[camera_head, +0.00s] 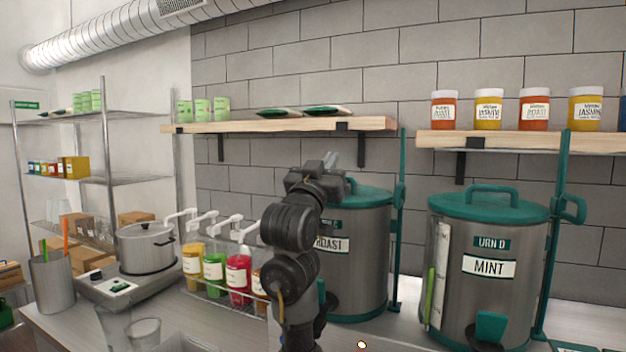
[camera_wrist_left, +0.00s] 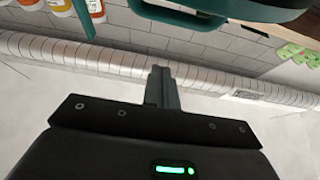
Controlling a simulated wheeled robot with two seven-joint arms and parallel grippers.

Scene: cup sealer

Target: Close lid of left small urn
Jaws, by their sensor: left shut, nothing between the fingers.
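The left urn, labelled URN C and ROAST (camera_head: 366,255), is a grey metal cylinder with a green lid (camera_head: 374,194). The lid looks flat on the urn's top, but my arm hides its left part and I cannot tell whether it is fully seated. My left gripper (camera_head: 331,160) is at the lid's left side, raised slightly above it, fingers upward. It is shut and empty; contact with the lid cannot be told. In the left wrist view, the shut fingers (camera_wrist_left: 162,86) show below a green lid part (camera_wrist_left: 187,17). My right gripper is not in view.
URN D, labelled MINT (camera_head: 485,285), stands to the right with its green lid (camera_head: 488,206) down. A wooden shelf (camera_head: 290,125) hangs behind the left urn. Pump bottles (camera_head: 238,278) and a pot (camera_head: 146,248) stand left of my arm.

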